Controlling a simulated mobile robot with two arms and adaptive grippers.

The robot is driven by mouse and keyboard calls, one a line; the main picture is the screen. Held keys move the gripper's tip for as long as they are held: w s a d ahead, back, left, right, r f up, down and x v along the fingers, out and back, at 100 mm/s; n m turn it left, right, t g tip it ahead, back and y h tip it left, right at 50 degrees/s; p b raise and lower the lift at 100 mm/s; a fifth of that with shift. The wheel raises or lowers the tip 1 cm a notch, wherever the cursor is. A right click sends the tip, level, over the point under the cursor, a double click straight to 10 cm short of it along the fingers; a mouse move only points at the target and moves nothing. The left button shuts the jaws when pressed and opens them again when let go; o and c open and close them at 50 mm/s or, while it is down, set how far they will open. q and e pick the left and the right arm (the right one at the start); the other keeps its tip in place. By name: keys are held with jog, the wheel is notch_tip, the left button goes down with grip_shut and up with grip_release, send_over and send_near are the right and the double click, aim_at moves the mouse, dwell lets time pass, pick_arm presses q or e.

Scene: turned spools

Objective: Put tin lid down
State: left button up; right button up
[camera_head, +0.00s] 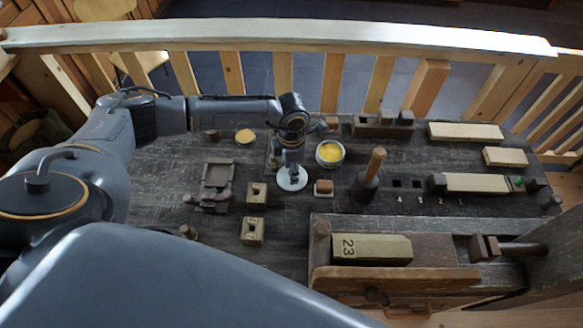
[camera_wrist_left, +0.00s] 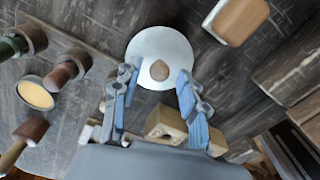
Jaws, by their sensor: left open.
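The tin lid is a pale round disc (camera_head: 291,178) with a brown knob, lying on the dark workbench near the middle. It also shows in the left wrist view (camera_wrist_left: 160,40), knob towards my fingers. My left gripper (camera_head: 290,160) is over the lid. In the wrist view its blue-tipped fingers (camera_wrist_left: 157,82) are apart, one on each side of the knob, with gaps showing. An open round tin with yellow contents (camera_head: 330,153) stands just right of and behind the lid, uncovered. My right gripper is not in view.
A mallet (camera_head: 368,180) stands further right. A railing runs along the back.

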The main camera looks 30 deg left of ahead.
pick_arm(q)
notch_tip(320, 180, up, 12)
jog(key=b, duration=0.4)
